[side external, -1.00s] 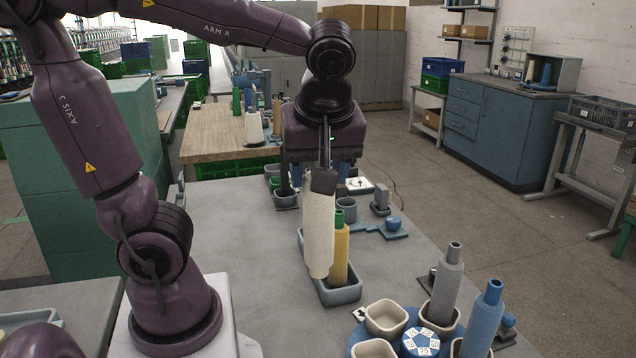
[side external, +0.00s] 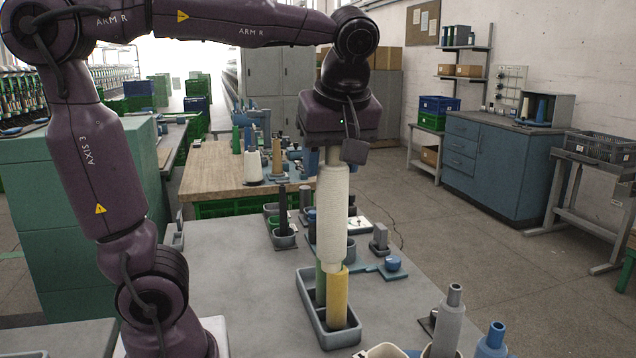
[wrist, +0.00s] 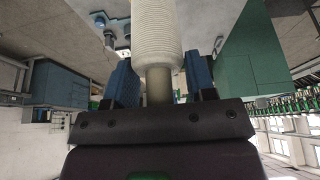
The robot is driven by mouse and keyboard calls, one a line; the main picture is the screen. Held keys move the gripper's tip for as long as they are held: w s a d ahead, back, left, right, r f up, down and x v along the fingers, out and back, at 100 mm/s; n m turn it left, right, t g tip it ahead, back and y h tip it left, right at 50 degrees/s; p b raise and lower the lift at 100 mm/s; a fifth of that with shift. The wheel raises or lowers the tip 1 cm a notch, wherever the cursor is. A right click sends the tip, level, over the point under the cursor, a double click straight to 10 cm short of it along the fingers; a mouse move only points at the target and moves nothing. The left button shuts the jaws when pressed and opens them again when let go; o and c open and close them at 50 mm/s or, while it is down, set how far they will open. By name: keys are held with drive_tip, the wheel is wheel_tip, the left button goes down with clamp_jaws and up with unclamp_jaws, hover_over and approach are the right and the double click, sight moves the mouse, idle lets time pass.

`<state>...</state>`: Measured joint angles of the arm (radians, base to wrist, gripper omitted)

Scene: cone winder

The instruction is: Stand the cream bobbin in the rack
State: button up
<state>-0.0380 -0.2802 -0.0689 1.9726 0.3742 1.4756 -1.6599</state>
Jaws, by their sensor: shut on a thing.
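The cream bobbin (side external: 332,215) hangs upright below my gripper (side external: 335,158) in the side view. My gripper is shut on its bare upper core, and the blue fingers (wrist: 160,84) flank that core in the wrist view, where the wound cream body (wrist: 157,35) also shows. The bobbin's lower end is in the air, overlapping the tops of a yellow bobbin (side external: 337,298) and a green bobbin (side external: 320,285) in the picture. Those two stand in a grey open tray (side external: 312,318), which may be the rack. Whether the cream bobbin touches them I cannot tell.
A grey bobbin (side external: 447,320) and a blue bobbin (side external: 491,342) stand at the front right. Small grey bins (side external: 284,240) and blue fixtures (side external: 393,264) stand behind the tray. The grey table (side external: 235,280) is clear left of the tray.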

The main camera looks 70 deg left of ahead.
drive_tip(key=w+a+n+g, duration=0.2)
drive_tip(key=w+a+n, duration=0.3)
drive_tip(key=a, duration=0.7)
drive_tip(key=a+f+n+g, duration=0.1)
drive_tip(key=a+n, duration=0.2)
drive_tip(key=a, duration=1.5)
wheel_tip(320, 180, down, 20)
drive_tip(key=h, duration=0.1)
drive_tip(key=shift+w+a+r, duration=0.15)
drive_tip(key=shift+w+a, duration=0.1)
drive_tip(key=shift+w, duration=0.1)
drive_tip(key=shift+f, duration=0.25)
drive_tip(key=shift+f, duration=1.4)
drive_tip(key=shift+f, duration=0.8)
